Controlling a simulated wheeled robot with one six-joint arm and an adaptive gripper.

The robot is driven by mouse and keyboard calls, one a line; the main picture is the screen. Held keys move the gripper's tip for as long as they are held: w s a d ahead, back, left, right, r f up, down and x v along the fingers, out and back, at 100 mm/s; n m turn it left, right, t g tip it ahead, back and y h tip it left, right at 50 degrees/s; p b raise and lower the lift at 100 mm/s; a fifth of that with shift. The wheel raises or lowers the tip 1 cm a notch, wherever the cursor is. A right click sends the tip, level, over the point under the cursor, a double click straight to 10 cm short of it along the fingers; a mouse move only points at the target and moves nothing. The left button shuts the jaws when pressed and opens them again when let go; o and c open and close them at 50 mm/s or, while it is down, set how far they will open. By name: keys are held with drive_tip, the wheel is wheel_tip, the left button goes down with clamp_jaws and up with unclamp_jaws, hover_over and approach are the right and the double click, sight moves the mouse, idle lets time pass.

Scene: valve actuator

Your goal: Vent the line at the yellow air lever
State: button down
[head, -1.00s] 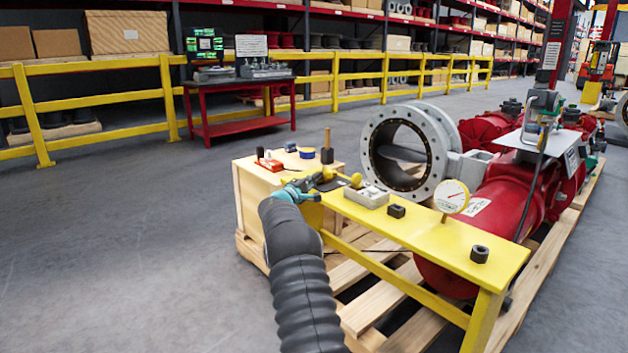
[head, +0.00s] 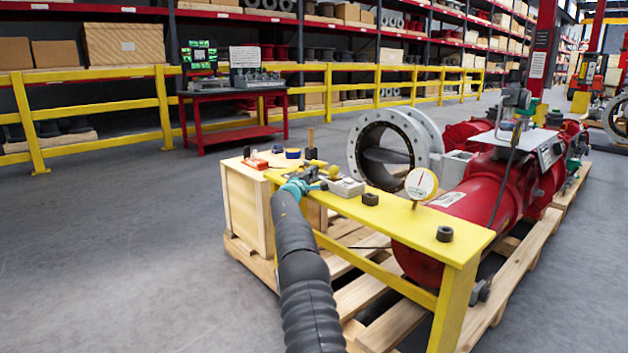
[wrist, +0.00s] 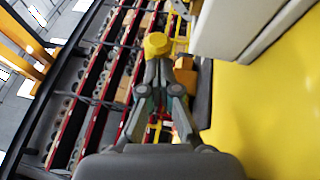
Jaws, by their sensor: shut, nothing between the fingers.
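My gripper (head: 312,178) is at the left part of the yellow bench, low over its top. In the wrist view my gripper (wrist: 161,80) has its fingers together and holds nothing. A yellow knob (wrist: 156,45) shows just beyond the fingertips there; I cannot tell whether they touch. In the head view a small yellow knob (head: 334,171) sits just right of my gripper, probably part of the air lever. The lever's body is mostly hidden by my gripper. A round white gauge (head: 421,183) stands on the bench further right; its needle is too small to read exactly.
The yellow bench (head: 405,222) also bears a grey block (head: 347,188) and black parts (head: 370,199). Behind it are a grey flanged valve (head: 432,130) and a red actuator (head: 460,205) on a pallet. A wooden crate (head: 245,205) stands left. The floor further left is clear.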

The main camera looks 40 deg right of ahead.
drive_tip(key=shift+s+d, duration=0.15)
drive_tip(key=shift+d, duration=0.25)
idle(0.6)
